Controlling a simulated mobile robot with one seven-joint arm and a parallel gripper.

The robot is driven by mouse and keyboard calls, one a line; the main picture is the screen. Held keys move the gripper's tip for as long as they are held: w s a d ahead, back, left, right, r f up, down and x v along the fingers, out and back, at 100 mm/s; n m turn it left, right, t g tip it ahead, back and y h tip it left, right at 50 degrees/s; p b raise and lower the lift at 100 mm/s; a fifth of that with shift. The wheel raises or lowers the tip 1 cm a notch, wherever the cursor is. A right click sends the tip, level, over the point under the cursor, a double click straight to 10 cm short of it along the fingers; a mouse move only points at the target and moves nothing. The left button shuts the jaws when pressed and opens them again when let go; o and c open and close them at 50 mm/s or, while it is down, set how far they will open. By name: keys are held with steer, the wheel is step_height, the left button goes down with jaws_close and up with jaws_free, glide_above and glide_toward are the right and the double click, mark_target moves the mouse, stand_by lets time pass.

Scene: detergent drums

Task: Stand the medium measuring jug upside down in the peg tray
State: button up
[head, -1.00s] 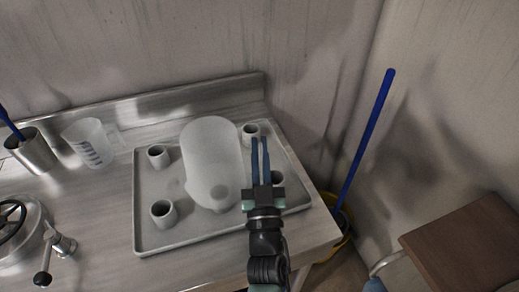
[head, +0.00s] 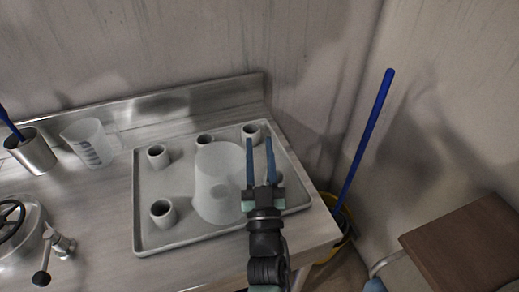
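The peg tray (head: 150,228) is a grey, shallow, rimmed tray on the steel counter, with several short round pegs such as the front-left peg (head: 163,211). A pale translucent jug (head: 218,185) stands in the tray's middle-front area. Its upward face looks smooth, with no opening or handle visible. I cannot tell whether a peg is inside it. My gripper (head: 259,141) is open, its two blue fingers apart and pointing away over the tray's right half. The fingers overlap the jug's right edge in view. I see nothing between them; a peg behind my gripper is partly hidden.
A clear measuring jug (head: 88,143) with dark marks stands upright left of the tray. A steel cup (head: 33,152) holding a blue-handled tool and a valve fitting (head: 52,248) are further left. A blue pole (head: 366,140) in a yellow bucket and a brown table (head: 470,245) stand right.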

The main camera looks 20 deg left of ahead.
steer(key=shift+s+a+f, duration=0.1)
steer(key=shift+f, duration=0.5)
steer(key=s+d, duration=0.1)
steer(key=s, duration=0.3)
steer(key=s+d+p, duration=0.1)
steer(key=s+d, duration=0.1)
steer(key=s, duration=0.2)
steer(key=s+d, duration=0.1)
steer(key=s, duration=0.3)
steer(key=shift+s+d+r+p, duration=0.15)
steer(key=shift+d+r+p, duration=0.1)
steer(key=shift+r+p, duration=0.15)
